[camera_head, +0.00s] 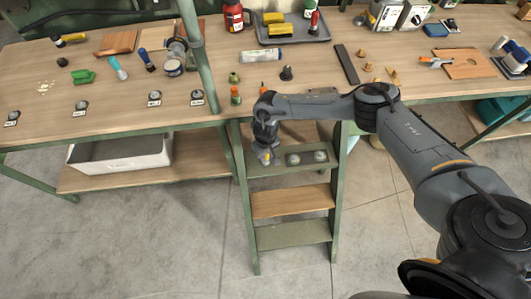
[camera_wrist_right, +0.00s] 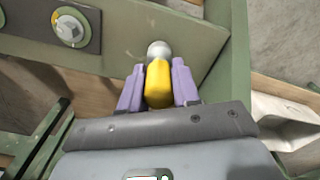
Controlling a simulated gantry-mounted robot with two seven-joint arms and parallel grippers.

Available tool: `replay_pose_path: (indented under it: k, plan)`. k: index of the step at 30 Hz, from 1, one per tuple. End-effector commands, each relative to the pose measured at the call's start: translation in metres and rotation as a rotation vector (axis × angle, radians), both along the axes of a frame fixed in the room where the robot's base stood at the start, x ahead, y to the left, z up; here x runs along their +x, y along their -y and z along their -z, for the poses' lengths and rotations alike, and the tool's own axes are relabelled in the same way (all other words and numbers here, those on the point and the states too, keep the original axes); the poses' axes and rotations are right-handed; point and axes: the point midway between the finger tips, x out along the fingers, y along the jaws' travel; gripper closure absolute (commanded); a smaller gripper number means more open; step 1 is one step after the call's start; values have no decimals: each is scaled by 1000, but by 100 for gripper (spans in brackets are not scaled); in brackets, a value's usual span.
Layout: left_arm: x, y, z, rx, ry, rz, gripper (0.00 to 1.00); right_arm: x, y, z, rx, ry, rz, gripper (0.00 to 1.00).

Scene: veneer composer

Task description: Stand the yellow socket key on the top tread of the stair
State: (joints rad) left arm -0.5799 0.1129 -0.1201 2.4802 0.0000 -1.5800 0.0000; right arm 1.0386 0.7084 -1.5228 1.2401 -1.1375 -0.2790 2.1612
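The stair is a green frame with several treads, and its top tread (camera_head: 277,171) is green, just below the bench edge. My right gripper (camera_head: 265,152) is over the left end of that tread. In the right wrist view, its two purple fingers (camera_wrist_right: 158,75) are shut on the yellow socket key (camera_wrist_right: 158,86), one on each side of its yellow handle. The key's rounded silver end points away from the gripper, against the green tread (camera_wrist_right: 205,62). I cannot tell whether it touches. In the head view only a small yellow bit of the key shows. My left gripper is not in view.
A wooden tread (camera_head: 292,202) is below. The bench (camera_head: 125,95) behind holds many tools. A white bin (camera_head: 120,155) sits on a low shelf at left.

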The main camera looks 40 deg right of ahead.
Motion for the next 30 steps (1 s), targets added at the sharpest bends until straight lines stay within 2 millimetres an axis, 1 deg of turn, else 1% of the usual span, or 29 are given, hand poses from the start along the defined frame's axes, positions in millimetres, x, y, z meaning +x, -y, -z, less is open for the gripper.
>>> replay_pose_path:
  k: [1,3,5,13,17,20,30]
  plan:
    - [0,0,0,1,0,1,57,0,0,0,0,0,0,60]
    - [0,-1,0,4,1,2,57,0,0,0,0,0,0,50]
    - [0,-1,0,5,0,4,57,0,0,0,0,0,0,41]
    - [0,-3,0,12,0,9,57,0,0,-1,0,0,1,41]
    - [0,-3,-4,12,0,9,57,0,0,-7,1,1,1,41]
    - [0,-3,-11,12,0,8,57,0,1,-19,0,0,2,41]
    - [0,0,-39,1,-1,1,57,-1,1,-77,0,0,1,41]
